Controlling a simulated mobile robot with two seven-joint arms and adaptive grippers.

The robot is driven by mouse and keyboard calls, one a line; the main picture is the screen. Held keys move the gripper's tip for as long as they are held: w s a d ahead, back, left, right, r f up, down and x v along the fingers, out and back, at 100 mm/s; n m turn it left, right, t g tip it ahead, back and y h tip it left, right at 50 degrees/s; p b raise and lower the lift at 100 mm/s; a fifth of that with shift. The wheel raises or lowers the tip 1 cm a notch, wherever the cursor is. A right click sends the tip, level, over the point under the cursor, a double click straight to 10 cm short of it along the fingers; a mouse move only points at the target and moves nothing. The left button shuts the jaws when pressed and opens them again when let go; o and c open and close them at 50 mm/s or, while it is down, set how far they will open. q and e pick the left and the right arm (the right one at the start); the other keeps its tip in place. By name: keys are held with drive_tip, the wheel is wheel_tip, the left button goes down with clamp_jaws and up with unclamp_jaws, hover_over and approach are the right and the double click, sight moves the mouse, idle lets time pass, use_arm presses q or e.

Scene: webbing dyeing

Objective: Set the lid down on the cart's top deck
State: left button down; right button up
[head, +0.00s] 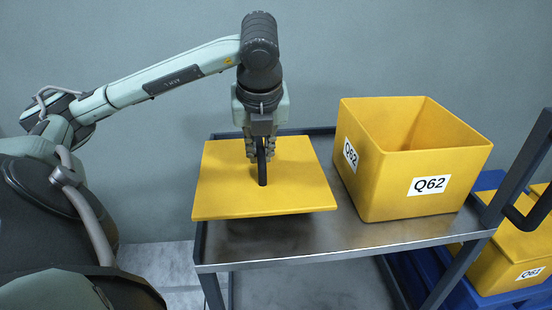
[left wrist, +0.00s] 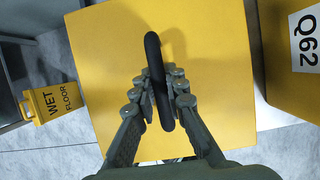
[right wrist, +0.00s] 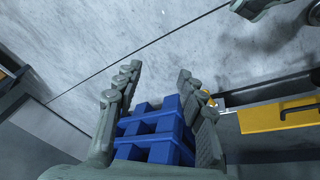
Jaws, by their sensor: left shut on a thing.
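The lid (head: 220,190) is a flat yellow square with a black upright handle (head: 262,168). My left gripper (head: 261,150) is shut on that handle from above; the left wrist view shows the handle (left wrist: 153,50) between the fingers (left wrist: 161,82). The lid is roughly level over the left part of the cart's grey top deck (head: 290,240), covering its left edge there. A dark shadow shows below its front right edge; I cannot tell whether it touches the deck. My right gripper (right wrist: 158,72) is open and empty, away from the lid.
An open yellow crate labelled Q62 (head: 375,190) stands on the deck's right, close beside the lid. The cart's dark handle (head: 518,170) rises at far right. More yellow crates (head: 515,255) stand there. A wet floor sign (left wrist: 53,102) and a blue pallet (right wrist: 155,135) also show.

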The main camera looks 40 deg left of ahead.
sight(273, 162)
use_arm(q)
drive_tip(key=w, duration=0.1)
drive_tip(key=w+f, duration=0.2)
drive_tip(key=shift+w+a, duration=0.2)
drive_tip(key=shift+w, duration=0.1)
wheel_tip(273, 162, down, 4)
drive_tip(key=shift+f, duration=0.1)
drive_tip(key=c, duration=1.6)
unclamp_jaws()
drive_tip(key=shift+o, duration=0.2)
use_arm(e)
drive_tip(key=shift+a+f, duration=0.1)
drive_tip(key=shift+f, duration=0.7)
use_arm(q)
drive_tip(key=p+v, duration=0.1)
drive_tip(key=v, duration=0.5)
drive_tip(key=shift+w+r, duration=0.1)
drive_tip(key=shift+r, duration=0.15)
drive_tip(key=p+v, duration=0.2)
drive_tip(key=v, duration=0.3)
drive_tip(key=shift+s+d+r+p, duration=0.15)
drive_tip(key=shift+s+r+p, duration=0.1)
drive_tip(key=shift+p, duration=0.05)
use_arm(e)
drive_tip(key=s+f, duration=0.4)
drive_tip(key=f, duration=0.5)
drive_tip(key=shift+d+g, duration=0.4)
drive_tip(key=shift+d, duration=0.05)
